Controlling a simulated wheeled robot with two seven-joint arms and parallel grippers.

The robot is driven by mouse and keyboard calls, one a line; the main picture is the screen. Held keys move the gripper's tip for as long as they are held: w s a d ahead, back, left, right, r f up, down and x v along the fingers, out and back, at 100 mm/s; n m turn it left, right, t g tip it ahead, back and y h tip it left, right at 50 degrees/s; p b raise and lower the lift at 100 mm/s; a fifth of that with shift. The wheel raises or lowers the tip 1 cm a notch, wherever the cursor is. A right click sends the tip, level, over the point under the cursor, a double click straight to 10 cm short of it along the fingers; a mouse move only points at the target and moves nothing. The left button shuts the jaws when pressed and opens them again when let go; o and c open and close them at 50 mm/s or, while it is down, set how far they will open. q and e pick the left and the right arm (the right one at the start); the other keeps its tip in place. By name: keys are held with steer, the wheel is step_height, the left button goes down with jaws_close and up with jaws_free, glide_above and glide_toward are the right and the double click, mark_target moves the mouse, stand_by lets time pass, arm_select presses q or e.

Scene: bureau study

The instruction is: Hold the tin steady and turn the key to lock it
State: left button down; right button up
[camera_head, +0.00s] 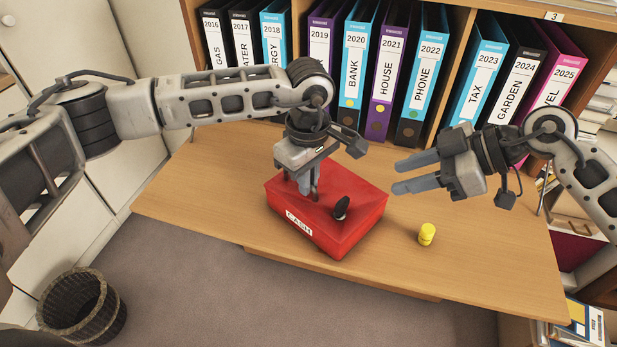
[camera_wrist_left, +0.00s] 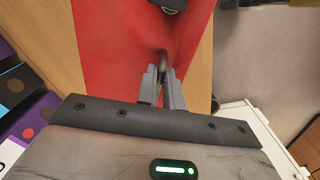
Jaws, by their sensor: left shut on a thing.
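The red cash tin (camera_head: 300,235) sits shut on the wooden desk, with a white CASH label on its front. Its red lid also fills the middle of the left wrist view (camera_wrist_left: 110,60). A black key (camera_head: 341,207) stands up from the tin's top, right of my left gripper; a dark part of it shows at the top edge of the left wrist view (camera_wrist_left: 172,5). My left gripper (camera_head: 309,190) points down at the lid, shut on a thin dark part there, likely the tin's handle, mostly hidden by the fingers. My right gripper (camera_head: 397,175) is open and empty, right of the tin and apart from it.
A small yellow object (camera_head: 427,234) stands on the desk (camera_head: 490,270), right of the tin. A row of labelled binders (camera_head: 385,75) fills the shelf behind. A wicker bin (camera_head: 82,305) stands on the floor at lower left. The desk's left part is clear.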

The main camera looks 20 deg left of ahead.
arm_select(q)
steer(key=c, duration=1.5)
jaws_free()
steer(key=shift+o, duration=0.2)
